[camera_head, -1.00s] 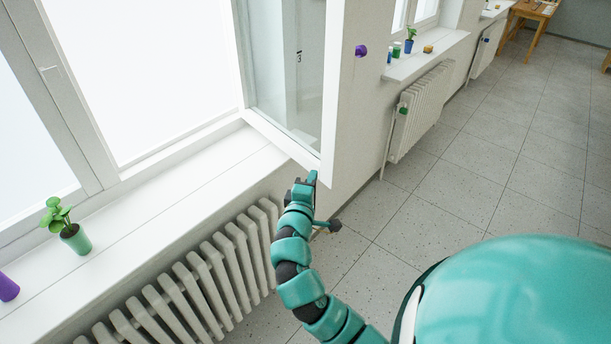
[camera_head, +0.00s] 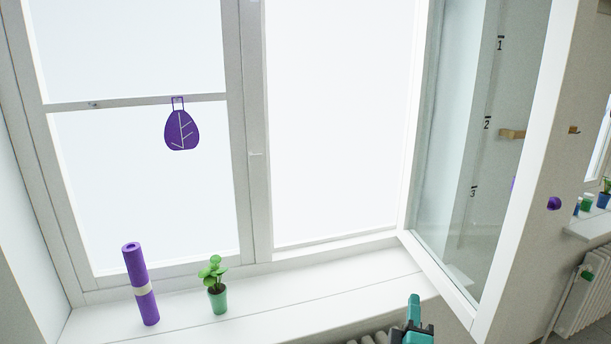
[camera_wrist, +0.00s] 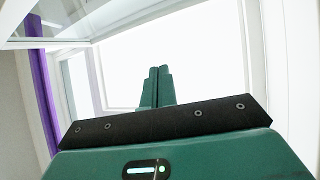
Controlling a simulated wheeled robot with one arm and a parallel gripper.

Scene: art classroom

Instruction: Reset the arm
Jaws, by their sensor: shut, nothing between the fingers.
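My gripper (camera_head: 414,308) shows at the bottom of the head view, low in front of the window sill and left of the open window sash (camera_head: 490,190). In the wrist view its two green fingers (camera_wrist: 158,75) lie together, shut, with nothing between them. Behind them is the bright window opening. Most of my arm is below the edge of the head view.
The open sash juts into the room on the right. A purple roll (camera_head: 141,285) and a potted plant (camera_head: 216,290) stand on the white sill (camera_head: 330,300). A radiator (camera_head: 582,290) is at the far right.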

